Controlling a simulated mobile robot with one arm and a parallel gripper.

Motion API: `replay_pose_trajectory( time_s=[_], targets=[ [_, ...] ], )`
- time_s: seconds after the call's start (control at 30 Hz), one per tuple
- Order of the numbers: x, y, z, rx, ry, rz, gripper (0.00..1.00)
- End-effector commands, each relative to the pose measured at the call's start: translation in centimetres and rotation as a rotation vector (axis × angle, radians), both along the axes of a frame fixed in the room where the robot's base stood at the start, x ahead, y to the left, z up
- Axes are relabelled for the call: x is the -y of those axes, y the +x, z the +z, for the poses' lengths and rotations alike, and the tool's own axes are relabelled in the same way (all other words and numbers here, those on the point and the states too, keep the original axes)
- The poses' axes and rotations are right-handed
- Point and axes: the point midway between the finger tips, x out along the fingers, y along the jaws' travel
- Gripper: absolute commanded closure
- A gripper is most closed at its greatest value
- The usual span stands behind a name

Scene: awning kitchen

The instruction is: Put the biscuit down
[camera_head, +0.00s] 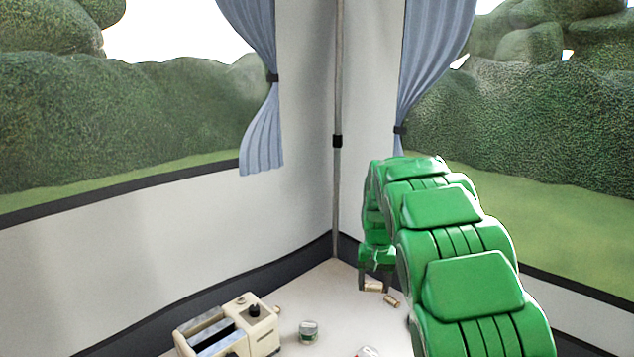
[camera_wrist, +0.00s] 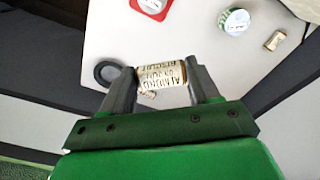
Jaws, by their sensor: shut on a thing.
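My gripper (camera_head: 375,281) is at the far corner of the pale table (camera_head: 334,290), with its fingers pointing down. In the wrist view my gripper (camera_wrist: 161,84) is shut on the biscuit (camera_wrist: 162,76), a small tan cylinder with dark printed letters. The biscuit lies sideways between the two fingers. It also shows small between the fingertips in the head view (camera_head: 373,286). It is at or just above the table; I cannot tell whether it touches.
A similar small tan cylinder (camera_head: 391,300) lies nearby. A green-and-white tin (camera_head: 308,331), a red-and-white item (camera_head: 367,351) and a cream appliance (camera_head: 228,326) stand nearer. A dark round object (camera_wrist: 110,72) is beside the left finger. Tent walls rise behind the table corner.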

Motion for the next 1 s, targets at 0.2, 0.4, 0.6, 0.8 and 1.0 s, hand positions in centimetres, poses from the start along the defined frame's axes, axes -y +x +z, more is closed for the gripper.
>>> replay_pose_trajectory(
  time_s=[0.2, 0.4, 0.6, 0.8, 1.0],
  targets=[
    [-0.1, -2.5, -4.4, -0.005, -0.002, 0.063, 0.68],
    [-0.2, -4.8, -7.6, -0.003, -0.007, 0.119, 0.68],
    [-0.2, -6.3, -9.5, -0.002, -0.01, 0.154, 0.68],
    [-0.3, -6.7, -10.0, -0.002, -0.009, 0.164, 0.68],
    [-0.3, -6.7, -10.0, -0.002, -0.008, 0.163, 0.68]
  ],
)
